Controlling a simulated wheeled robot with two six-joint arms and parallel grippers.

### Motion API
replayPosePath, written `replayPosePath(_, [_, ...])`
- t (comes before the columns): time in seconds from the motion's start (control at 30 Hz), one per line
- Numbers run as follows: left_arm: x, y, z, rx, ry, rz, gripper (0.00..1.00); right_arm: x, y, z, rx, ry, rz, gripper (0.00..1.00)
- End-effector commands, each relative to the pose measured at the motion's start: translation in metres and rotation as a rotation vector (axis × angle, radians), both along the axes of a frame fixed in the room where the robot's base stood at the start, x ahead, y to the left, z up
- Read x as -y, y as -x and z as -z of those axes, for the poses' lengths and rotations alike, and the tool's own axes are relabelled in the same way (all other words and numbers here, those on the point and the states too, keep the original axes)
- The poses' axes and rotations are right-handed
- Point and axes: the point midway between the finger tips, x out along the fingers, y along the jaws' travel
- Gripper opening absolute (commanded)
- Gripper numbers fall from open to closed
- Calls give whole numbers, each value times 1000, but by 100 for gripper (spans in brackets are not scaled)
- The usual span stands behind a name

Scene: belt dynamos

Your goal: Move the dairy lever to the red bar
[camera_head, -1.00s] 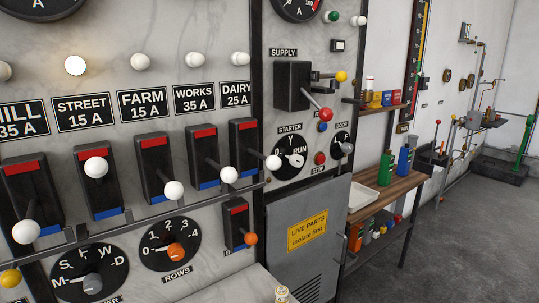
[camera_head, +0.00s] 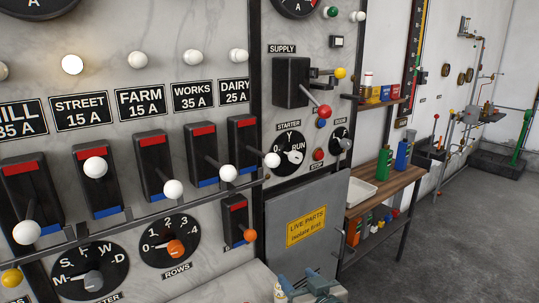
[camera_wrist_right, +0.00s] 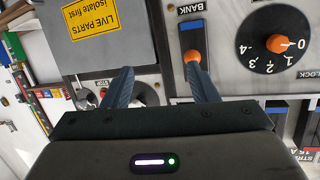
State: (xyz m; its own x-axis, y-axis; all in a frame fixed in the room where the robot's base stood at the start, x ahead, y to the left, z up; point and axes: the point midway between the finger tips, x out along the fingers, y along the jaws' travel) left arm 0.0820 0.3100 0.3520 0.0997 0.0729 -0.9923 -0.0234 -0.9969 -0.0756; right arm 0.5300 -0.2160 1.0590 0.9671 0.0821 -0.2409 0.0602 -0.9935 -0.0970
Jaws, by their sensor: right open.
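The dairy lever (camera_head: 272,160) is a rod with a white knob, standing out from a black switch box under the DAIRY 25 A label (camera_head: 235,91). The box has a red bar (camera_head: 241,122) at its top and a blue bar below, partly covered. The knob sits low, well under the red bar. My right gripper (camera_head: 299,286) shows at the bottom edge of the head view, below the lever and apart from it. In the right wrist view its two blue fingers (camera_wrist_right: 160,82) are spread, with nothing between them. The dairy lever does not show there. My left gripper is out of view.
Similar levers stand left of it; the works knob (camera_head: 228,174) is closest. A rail (camera_head: 150,212) runs below the boxes. The orange-knobbed bank switch (camera_head: 236,222) sits under the dairy box, also in the wrist view (camera_wrist_right: 192,57). The supply lever (camera_head: 323,111) juts out right.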

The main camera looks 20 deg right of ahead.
Motion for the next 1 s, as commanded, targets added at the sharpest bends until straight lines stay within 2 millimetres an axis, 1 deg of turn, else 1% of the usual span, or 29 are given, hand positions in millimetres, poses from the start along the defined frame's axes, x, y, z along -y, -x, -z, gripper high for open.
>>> replayPosePath(0.03, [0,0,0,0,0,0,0,-5,-17,-41,122,-31,1,53])
replayPosePath(0.07, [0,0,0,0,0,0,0,-7,-25,-63,186,-48,1,53])
replayPosePath(0.1, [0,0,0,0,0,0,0,-9,-33,-89,267,-69,0,53])
replayPosePath(0.2, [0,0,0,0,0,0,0,-13,-44,-146,436,-112,1,53])
replayPosePath(0.3, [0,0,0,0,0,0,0,-15,-48,-183,548,-143,2,53])
replayPosePath(0.4, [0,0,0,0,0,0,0,-16,-49,-202,604,-158,2,53])
replayPosePath(0.47, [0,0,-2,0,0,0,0,-16,-51,-208,618,-163,2,53])
replayPosePath(0.57, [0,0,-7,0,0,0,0,-17,-59,-214,621,-163,3,53])
replayPosePath(0.67, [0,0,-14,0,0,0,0,-18,-74,-221,618,-162,2,53])
replayPosePath(0.9, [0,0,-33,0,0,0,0,-21,-117,-238,617,-160,3,53])
replayPosePath(1.0, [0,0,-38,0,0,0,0,-22,-131,-243,617,-161,3,53])
